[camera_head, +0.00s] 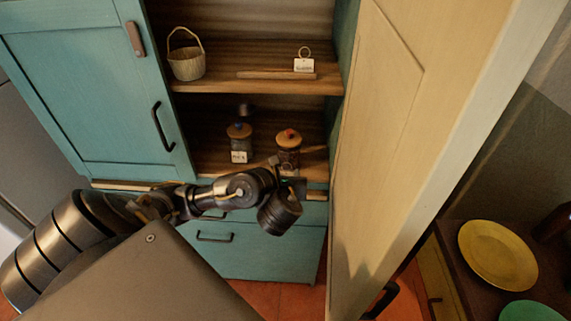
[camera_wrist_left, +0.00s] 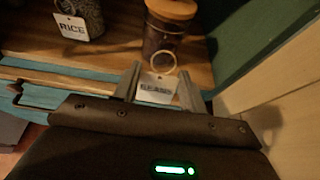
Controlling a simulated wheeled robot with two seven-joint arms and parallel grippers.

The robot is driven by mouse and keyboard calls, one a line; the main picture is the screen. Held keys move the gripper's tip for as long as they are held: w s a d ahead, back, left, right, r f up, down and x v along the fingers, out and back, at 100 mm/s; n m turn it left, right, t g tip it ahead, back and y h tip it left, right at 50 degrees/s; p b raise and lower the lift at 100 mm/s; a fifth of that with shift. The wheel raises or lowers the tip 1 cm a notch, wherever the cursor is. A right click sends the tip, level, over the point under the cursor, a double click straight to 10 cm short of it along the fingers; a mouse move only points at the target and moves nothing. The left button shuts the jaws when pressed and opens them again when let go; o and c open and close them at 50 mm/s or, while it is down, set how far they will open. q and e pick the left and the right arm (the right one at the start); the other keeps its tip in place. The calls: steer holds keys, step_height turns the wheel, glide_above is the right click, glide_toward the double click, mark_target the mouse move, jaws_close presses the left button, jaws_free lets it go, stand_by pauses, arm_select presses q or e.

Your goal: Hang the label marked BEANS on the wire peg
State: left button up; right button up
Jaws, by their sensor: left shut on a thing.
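My left gripper (camera_head: 284,172) is in front of the lower shelf, just before a jar (camera_head: 288,150) with a wooden lid and red knob. In the left wrist view, the gripper (camera_wrist_left: 157,84) is shut on a small white label (camera_wrist_left: 156,89) with a ring at its top. Its dark lettering is blurred but looks like BEANS. The label is in front of the same jar (camera_wrist_left: 163,42); I cannot tell whether they touch. I cannot make out the wire peg. My right gripper is not in view.
A jar (camera_head: 239,132) with a RICE label (camera_wrist_left: 71,27) stands to the left. The upper shelf holds a basket (camera_head: 187,64) and another ringed label (camera_head: 304,65). A blue door (camera_head: 90,85) on the left and a cream panel (camera_head: 385,120) on the right flank the shelves.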

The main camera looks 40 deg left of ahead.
mark_target(288, 161)
arm_select(q)
steer(key=shift+w+a+f+b, duration=0.1)
steer(key=shift+w+a+b, duration=0.1)
steer(key=shift+w+a, duration=0.3)
steer(key=shift+w+a+b, duration=0.15)
steer(key=shift+w+a, duration=0.1)
steer(key=shift+w, duration=0.35)
steer(key=shift+w+a, duration=0.3)
steer(key=shift+w, duration=0.1)
steer(key=shift+w+a+b, duration=0.3)
steer(key=shift+w, duration=0.1)
steer(key=shift+f, duration=0.15)
steer(key=shift+w+a+f+b, duration=0.1)
steer(key=shift+w+f+b, duration=0.05)
steer(key=shift+b, duration=0.15)
steer(key=shift+w+a+f+b, duration=0.1)
steer(key=shift+f+b, duration=0.2)
